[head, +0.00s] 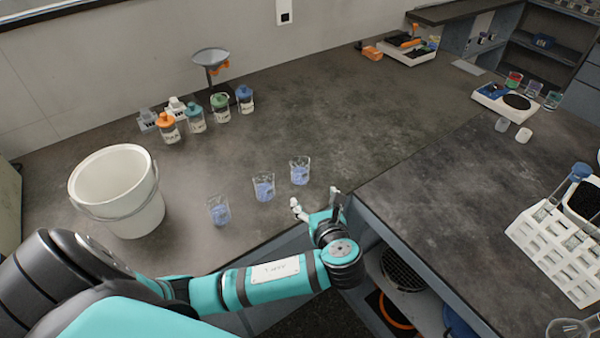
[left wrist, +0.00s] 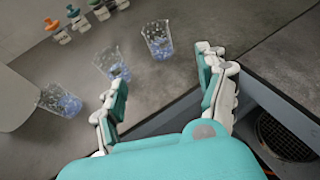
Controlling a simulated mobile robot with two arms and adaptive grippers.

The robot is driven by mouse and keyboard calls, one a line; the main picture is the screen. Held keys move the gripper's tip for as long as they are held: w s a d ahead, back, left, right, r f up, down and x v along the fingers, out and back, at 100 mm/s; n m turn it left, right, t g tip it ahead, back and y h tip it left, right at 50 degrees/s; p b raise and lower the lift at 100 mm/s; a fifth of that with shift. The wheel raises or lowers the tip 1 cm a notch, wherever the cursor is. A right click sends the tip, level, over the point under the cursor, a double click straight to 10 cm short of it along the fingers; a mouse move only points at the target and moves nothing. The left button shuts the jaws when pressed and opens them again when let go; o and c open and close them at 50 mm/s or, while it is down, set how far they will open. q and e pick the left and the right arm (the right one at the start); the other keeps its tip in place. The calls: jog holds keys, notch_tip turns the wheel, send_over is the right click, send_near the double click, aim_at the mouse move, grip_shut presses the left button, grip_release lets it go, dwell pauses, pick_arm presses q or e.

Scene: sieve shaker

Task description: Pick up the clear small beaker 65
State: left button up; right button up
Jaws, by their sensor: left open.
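Three clear small beakers with blue contents stand in a slanting row on the dark worktop: a left one (head: 219,210), a middle one (head: 264,187) and a right one (head: 300,171). I cannot tell which is number 65. In the left wrist view they show as a left beaker (left wrist: 60,100), a middle beaker (left wrist: 112,63) and a right beaker (left wrist: 158,40). My left gripper (head: 316,208) is open and empty, just front-right of the right beaker, near the worktop's front edge. It also shows in the left wrist view (left wrist: 160,88), its fingers apart. My right gripper is not in view.
A white bucket (head: 118,190) stands at the left. Several capped bottles (head: 195,117) and a funnel stand (head: 212,62) are behind the beakers. A white tube rack (head: 560,252) and a scale (head: 503,102) are on the right. The worktop behind the right beaker is clear.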

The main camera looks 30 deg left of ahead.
aim_at(302, 176)
pick_arm(q)
jog(key=x, duration=1.1)
jog(key=shift+w+a+f, duration=0.2)
jog(key=shift+a, duration=0.05)
jog(key=shift+f+x, duration=0.2)
jog(key=shift+x, duration=1.15)
jog(key=shift+f+x, duration=0.15)
jog(key=shift+x, duration=1.2)
jog(key=shift+d, duration=0.1)
jog(key=shift+s, duration=0.1)
jog(key=c, duration=1.2)
jog(key=shift+c, duration=0.3)
jog(key=shift+r, duration=0.15)
